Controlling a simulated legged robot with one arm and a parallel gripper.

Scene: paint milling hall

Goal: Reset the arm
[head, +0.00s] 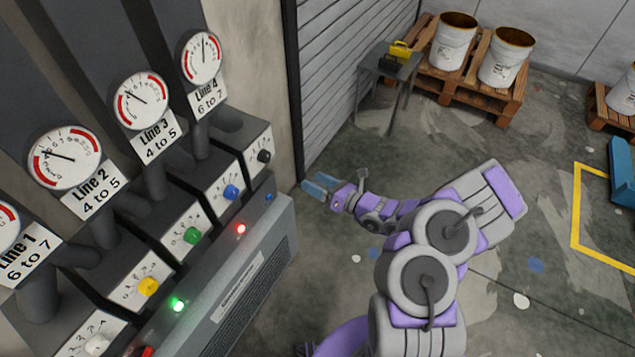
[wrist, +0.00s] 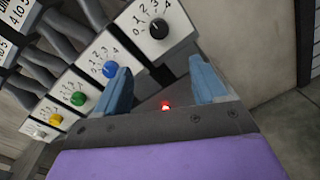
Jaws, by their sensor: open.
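My gripper (head: 321,186) is at the end of my grey and purple arm, to the right of the control panel in the head view. Its blue fingers are apart and empty; they also show in the wrist view (wrist: 163,90). The wrist view faces the panel, with the black knob (wrist: 158,28) and blue knob (wrist: 110,68) beyond the fingers. A red light (wrist: 166,105) shows between the fingers. I cannot tell the exact gap between gripper and panel, but no knob is between the fingers.
Gauges such as the Line 4 gauge (head: 202,56) stand above the panel (head: 240,275). A small table (head: 388,66) and a pallet (head: 480,93) with white buckets (head: 454,42) stand at the back. Floor right of my arm is open, with yellow marking (head: 576,215).

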